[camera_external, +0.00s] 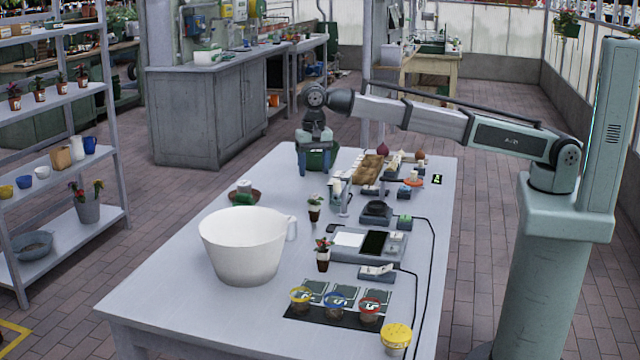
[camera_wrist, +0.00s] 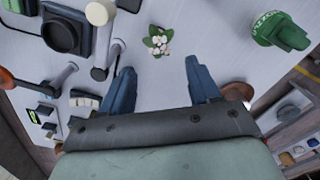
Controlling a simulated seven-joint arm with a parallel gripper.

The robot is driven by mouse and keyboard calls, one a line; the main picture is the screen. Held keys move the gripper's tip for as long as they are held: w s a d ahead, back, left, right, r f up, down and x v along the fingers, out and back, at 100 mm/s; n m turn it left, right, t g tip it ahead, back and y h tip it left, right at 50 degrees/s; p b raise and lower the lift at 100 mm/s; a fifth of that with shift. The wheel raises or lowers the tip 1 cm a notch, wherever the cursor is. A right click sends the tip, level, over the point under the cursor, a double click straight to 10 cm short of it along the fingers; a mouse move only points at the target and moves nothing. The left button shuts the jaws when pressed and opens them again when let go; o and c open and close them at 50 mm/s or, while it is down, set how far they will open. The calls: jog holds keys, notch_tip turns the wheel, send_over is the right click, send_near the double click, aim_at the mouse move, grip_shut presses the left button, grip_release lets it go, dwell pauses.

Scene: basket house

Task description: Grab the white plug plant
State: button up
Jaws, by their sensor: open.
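The white plug plant (camera_external: 314,204) has white flowers, green leaves and a small dark pot, and stands upright on the table (camera_external: 185,290). In the wrist view the white plug plant (camera_wrist: 158,42) is seen from above, just beyond and between the fingertips, its pot hidden by leaves. My gripper (camera_external: 318,170) is above the table, on the far side of the plant and apart from it. In the wrist view my gripper (camera_wrist: 159,68) is open, with nothing between its two blue fingers.
A large white tub (camera_external: 243,248) stands front left of the plant. A red-flowered plant (camera_external: 323,254) is nearer the camera. A scale-like device (camera_external: 375,213) and small tools lie to the right. A green object (camera_wrist: 281,31) is at the wrist view's upper right.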

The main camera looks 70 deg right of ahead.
aim_at(314, 203)
jog(key=m, duration=0.8)
jog(key=shift+f, duration=0.15)
notch_tip(314, 203, down, 14)
jog(key=shift+r, duration=0.25)
jog(key=c, duration=1)
jog(key=shift+r, duration=0.15)
